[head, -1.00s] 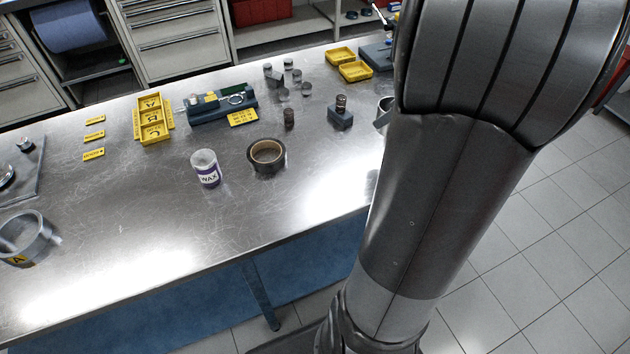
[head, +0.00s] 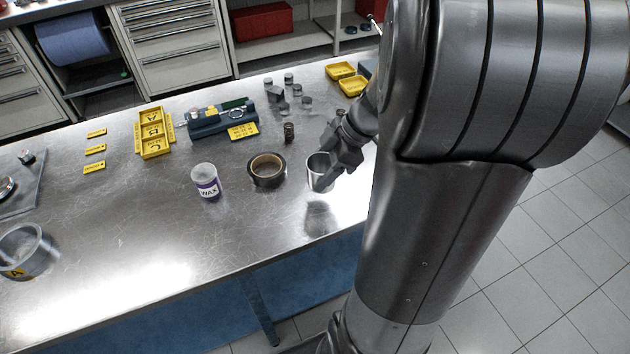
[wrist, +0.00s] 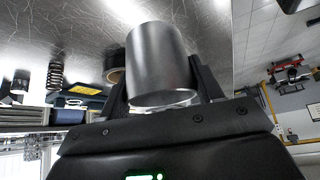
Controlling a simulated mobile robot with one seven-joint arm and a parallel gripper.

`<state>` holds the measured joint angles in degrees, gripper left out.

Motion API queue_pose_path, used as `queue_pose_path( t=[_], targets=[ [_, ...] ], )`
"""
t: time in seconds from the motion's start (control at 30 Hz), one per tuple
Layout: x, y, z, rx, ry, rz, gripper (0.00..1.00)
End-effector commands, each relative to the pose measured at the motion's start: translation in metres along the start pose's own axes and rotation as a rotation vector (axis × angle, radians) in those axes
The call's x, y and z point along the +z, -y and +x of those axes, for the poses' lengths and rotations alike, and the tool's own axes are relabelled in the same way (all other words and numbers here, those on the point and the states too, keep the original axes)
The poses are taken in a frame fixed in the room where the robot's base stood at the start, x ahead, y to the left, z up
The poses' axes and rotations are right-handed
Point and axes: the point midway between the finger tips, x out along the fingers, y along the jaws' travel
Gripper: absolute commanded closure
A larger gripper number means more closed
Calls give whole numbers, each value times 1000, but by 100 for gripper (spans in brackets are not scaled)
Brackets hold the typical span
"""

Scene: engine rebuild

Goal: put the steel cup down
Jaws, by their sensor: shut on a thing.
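The steel cup (head: 318,174) is a plain grey cylinder. In the head view it is upright over the front right part of the steel bench (head: 130,235), right of the tape roll. Its dim reflection lies below it, apart from its base, so it seems to hang a little above the bench top. My gripper (head: 328,172) is shut on the cup from the right. In the wrist view the cup (wrist: 160,65) sits between both fingers of my gripper (wrist: 165,92).
The tape roll (head: 267,169) is close left of the cup, with the wax tub (head: 206,181) further left. A spring (head: 289,132) and several small metal parts stand behind. Yellow trays (head: 153,132) are further back. Bench in front of the cup is clear to the front edge.

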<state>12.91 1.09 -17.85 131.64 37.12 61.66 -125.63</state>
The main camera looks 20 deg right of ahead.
Motion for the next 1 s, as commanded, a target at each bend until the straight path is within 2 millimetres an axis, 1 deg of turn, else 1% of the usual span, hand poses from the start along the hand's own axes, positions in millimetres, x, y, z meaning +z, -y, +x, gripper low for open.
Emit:
queue_pose_path(
  t=[0.03, 0.17, 0.4, 0.47, 0.87, 0.9, 1.0],
  targets=[
    [-2, -2, 7, -2, 1, 0, 65],
    [-6, -6, 16, 0, 0, 1, 65],
    [10, -6, 43, -2, 0, 4, 65],
    [13, -6, 47, 0, 0, 4, 65],
    [16, -6, 51, 1, 1, 1, 65],
    [16, -6, 51, 1, 1, 1, 38],
    [16, -6, 51, 1, 1, 1, 30]
  ],
)
